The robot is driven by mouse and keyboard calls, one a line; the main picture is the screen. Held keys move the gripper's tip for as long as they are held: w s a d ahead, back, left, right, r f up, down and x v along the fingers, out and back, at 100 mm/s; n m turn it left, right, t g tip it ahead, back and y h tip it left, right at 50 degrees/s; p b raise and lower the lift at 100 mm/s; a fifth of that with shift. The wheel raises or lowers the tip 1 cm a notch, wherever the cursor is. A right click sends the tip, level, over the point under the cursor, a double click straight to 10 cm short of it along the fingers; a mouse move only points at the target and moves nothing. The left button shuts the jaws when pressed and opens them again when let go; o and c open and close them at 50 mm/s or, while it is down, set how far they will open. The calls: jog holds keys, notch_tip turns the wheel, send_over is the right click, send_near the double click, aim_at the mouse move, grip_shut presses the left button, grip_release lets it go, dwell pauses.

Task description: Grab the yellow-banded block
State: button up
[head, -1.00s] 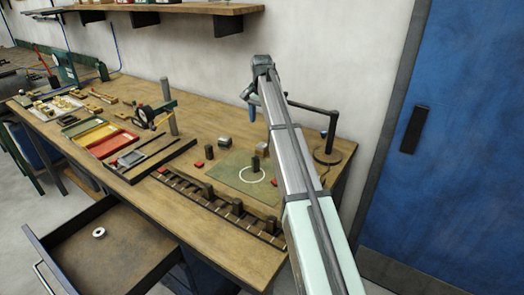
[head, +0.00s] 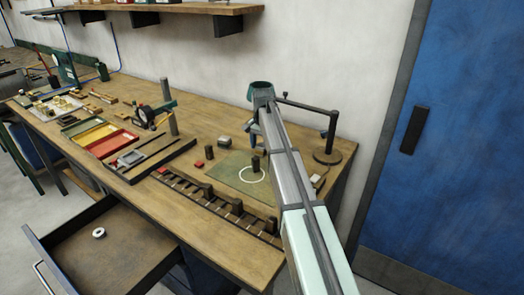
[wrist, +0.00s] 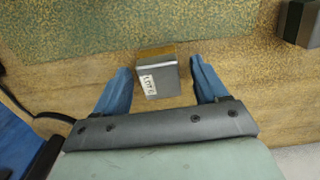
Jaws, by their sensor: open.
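A grey block (wrist: 160,80) with a white lettered label and a yellowish-brown strip along its far edge shows in the wrist view. It stands on the wooden bench beside the green mat. My gripper (wrist: 158,88) is open, with one blue finger on each side of the block and a visible gap to each. The block is not gripped. In the head view my gripper (head: 256,136) points down behind the mat, partly covered by my own arm. The block beneath it is mostly hidden there.
A dark upright block (head: 255,164) stands on the green mat (head: 230,175). A grey block (head: 224,141) and a red piece (head: 198,163) lie nearby. A lamp-like stand (head: 327,157) rises close to the right. A slotted rack (head: 222,211) runs along the front.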

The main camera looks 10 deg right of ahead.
jog(key=shift+f, duration=0.3)
grip_shut()
dwell(0.5)
